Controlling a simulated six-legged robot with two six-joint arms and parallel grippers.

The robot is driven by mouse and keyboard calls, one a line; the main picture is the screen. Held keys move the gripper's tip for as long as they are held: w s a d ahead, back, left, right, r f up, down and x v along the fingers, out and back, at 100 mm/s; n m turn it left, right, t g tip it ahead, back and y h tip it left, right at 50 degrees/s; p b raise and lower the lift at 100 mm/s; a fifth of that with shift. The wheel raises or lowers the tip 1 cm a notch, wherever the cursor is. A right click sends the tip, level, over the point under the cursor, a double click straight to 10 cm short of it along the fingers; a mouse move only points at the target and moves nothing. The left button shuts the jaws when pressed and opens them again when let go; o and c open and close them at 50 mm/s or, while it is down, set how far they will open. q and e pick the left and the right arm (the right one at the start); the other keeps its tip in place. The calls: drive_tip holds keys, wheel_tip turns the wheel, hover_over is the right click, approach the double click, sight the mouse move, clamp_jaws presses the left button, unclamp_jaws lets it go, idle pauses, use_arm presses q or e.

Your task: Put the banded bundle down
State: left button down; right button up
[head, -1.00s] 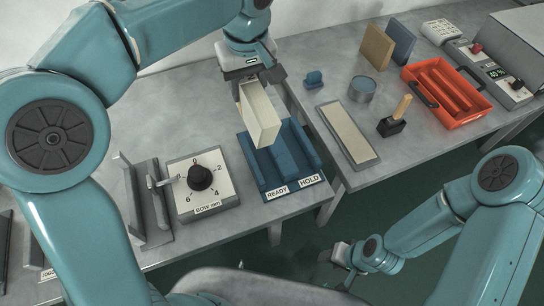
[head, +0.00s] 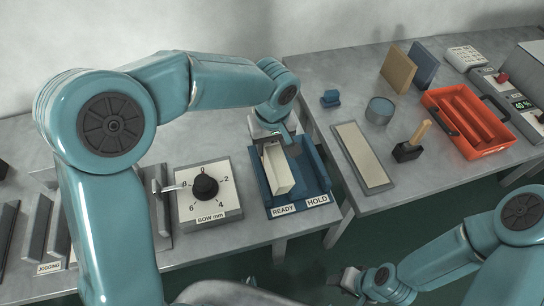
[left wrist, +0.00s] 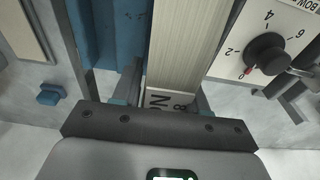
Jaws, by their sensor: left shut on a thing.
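The banded bundle (head: 279,174), a cream block of sheets, lies lengthwise in the READY lane of the blue two-lane tray (head: 317,172). It looks low in the lane; I cannot tell if its underside touches the floor. My left gripper (head: 273,143) is shut on the bundle's far end. The left wrist view shows the bundle (left wrist: 187,40) between the fingers, with printed marks near the grip, and blue tray wall beside it. The HOLD lane is empty. My right gripper (head: 350,280) is low at the bottom middle, off the tables, too small to read.
A BOW mm dial box (head: 207,192) stands just left of the tray. Right of a gap between tables are a long pale pad (head: 362,155), a wooden-handled stamp (head: 411,145), a round tin (head: 379,110) and an orange tray (head: 452,105).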

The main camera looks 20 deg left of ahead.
use_arm(q)
wheel_tip(320, 180, down, 6)
drive_tip(key=shift+r, duration=0.25)
drive_tip(key=shift+d+r, duration=0.1)
drive_tip(key=shift+f, duration=0.2)
drive_tip(key=c, duration=0.6)
unclamp_jaws()
drive_tip(key=shift+r, duration=0.1)
drive_tip(key=shift+r, duration=0.2)
drive_tip(key=r, duration=0.4)
drive_tip(key=s+r, duration=0.1)
drive_tip(key=r, duration=0.6)
drive_tip(key=shift+s+d+r, duration=0.15)
drive_tip(key=shift+d+r, duration=0.2)
drive_tip(key=shift+d, duration=0.05)
